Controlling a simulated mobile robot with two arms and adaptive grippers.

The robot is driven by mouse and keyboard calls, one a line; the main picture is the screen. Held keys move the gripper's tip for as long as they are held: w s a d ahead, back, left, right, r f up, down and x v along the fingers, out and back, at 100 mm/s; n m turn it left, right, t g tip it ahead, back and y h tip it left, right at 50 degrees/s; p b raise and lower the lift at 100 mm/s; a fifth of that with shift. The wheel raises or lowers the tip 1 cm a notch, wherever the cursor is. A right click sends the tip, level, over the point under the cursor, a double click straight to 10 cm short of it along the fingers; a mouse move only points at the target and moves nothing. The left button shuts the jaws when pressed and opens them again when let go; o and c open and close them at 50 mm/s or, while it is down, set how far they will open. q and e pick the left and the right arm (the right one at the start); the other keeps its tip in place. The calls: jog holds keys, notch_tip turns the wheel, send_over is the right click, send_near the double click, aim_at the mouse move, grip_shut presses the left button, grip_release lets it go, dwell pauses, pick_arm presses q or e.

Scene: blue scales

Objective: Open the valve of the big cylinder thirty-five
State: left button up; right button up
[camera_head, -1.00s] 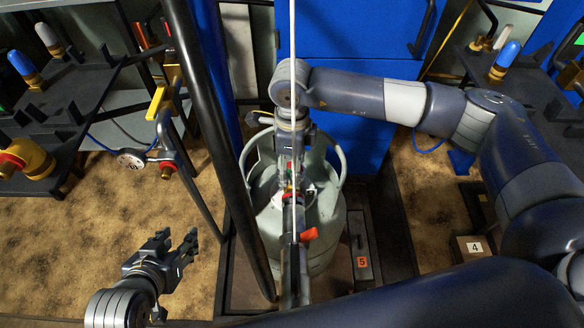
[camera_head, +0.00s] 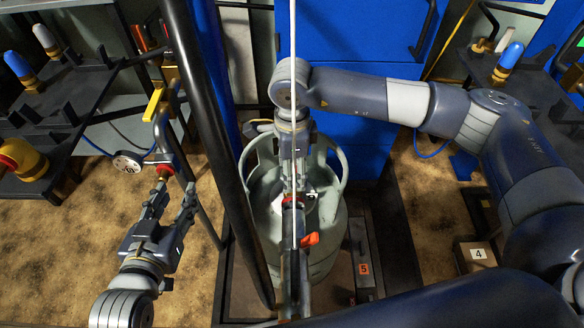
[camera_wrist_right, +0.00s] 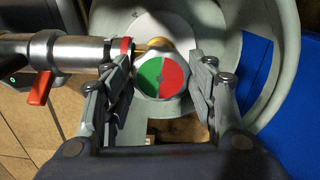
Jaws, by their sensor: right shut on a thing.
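The big grey-green gas cylinder (camera_head: 325,235) stands upright below my right arm, inside a collar with open handles. Its valve knob, half green and half red, shows face-on in the right wrist view (camera_wrist_right: 162,75). My right gripper (camera_wrist_right: 163,82) is shut on this knob, one finger on each side; in the head view the arm hides most of the knob. A metal pipe with an orange lever (camera_head: 311,239) joins the valve from the side. My left gripper (camera_head: 172,190) is open and empty, fingers pointing up, just below a red fitting (camera_head: 165,172) on the left pipe.
A black post (camera_head: 215,140) stands between my left gripper and the cylinder. A gauge (camera_head: 128,163) and a yellow lever (camera_head: 153,104) are on the left pipework. An orange tag reading 5 (camera_head: 364,268) is on the base at the right. A blue cabinet (camera_head: 355,60) stands behind.

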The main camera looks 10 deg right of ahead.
jog(key=o, duration=1)
jog(key=shift+o, duration=0.2)
notch_tip(320, 180, up, 12)
